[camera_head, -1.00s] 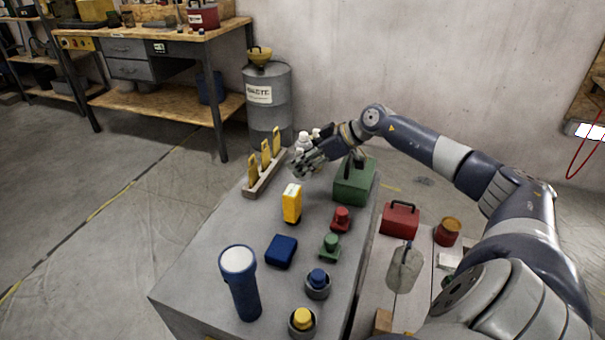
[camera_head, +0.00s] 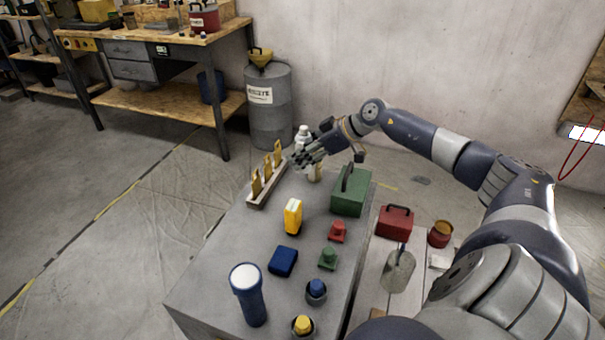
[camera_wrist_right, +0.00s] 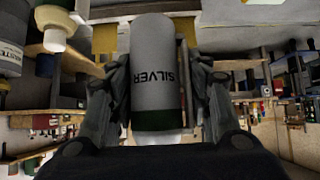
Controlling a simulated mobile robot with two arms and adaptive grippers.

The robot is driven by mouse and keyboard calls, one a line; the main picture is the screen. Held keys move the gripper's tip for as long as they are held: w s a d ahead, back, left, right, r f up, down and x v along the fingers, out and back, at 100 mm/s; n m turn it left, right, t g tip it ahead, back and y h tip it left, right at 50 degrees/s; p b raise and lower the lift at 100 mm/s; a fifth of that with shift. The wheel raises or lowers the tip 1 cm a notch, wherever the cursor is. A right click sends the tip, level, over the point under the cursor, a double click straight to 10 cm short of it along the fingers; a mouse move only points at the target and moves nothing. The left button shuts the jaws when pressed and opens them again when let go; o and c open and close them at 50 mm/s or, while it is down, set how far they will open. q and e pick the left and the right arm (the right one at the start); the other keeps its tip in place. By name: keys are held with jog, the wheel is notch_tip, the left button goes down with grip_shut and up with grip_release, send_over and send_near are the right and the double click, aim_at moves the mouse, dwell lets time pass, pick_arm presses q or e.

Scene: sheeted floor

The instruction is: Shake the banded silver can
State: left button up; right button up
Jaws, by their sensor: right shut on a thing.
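The banded silver can (camera_wrist_right: 157,65) fills the middle of the right wrist view. It is pale grey with the word SILVER and a dark green band at one end. My right gripper (camera_wrist_right: 157,100) is shut on it, with a finger on each side. The exact gap between can and bench is hard to tell. My left gripper is not in view.
A white bottle (camera_head: 302,136) stands close behind the gripper. A rack with yellow-handled tools (camera_head: 253,200) is left of it and a green toolbox (camera_head: 350,200) right. A yellow box (camera_head: 293,216), blue box (camera_head: 283,261) and blue flashlight (camera_head: 249,297) stand nearer.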

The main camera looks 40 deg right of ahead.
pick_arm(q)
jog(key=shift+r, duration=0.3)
pick_arm(e)
jog(key=shift+r, duration=0.3)
